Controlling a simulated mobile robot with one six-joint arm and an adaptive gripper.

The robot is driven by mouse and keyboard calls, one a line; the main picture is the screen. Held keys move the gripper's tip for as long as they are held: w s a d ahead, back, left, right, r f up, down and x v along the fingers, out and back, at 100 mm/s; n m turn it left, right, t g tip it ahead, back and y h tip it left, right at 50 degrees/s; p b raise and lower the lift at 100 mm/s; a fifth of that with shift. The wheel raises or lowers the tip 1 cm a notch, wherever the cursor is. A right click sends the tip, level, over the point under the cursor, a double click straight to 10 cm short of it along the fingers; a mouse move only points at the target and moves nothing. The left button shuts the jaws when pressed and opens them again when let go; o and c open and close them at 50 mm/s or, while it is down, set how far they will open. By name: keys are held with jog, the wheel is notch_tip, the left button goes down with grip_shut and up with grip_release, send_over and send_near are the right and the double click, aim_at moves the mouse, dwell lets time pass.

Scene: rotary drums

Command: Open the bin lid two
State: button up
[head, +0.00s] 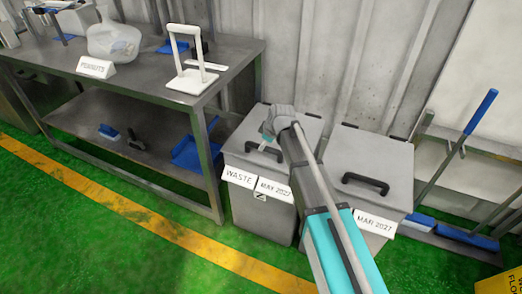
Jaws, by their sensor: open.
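Two grey bins stand side by side against the wall. The left bin's lid (240,138) is shut and has a black handle (254,150); its front bears a "WASTE" sign (239,178) and a date sign. The right bin's lid (348,152) is also shut, with a black handle (365,184) and a date sign (376,223). No number shows on either lid. My gripper (266,140) is open and empty above the left lid, close to its handle. I cannot tell whether it touches the handle. My arm hides the right part of the left bin and some of the right one.
A metal table (140,75) with a lower shelf stands left of the bins, holding a clear jug (113,41) and a white stand (190,60). A blue-handled tool (480,112) leans right of the bins. Green floor (150,195) in front is clear.

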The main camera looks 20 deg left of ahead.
jog(key=shift+b+x, duration=1.15)
jog(key=shift+x, duration=0.45)
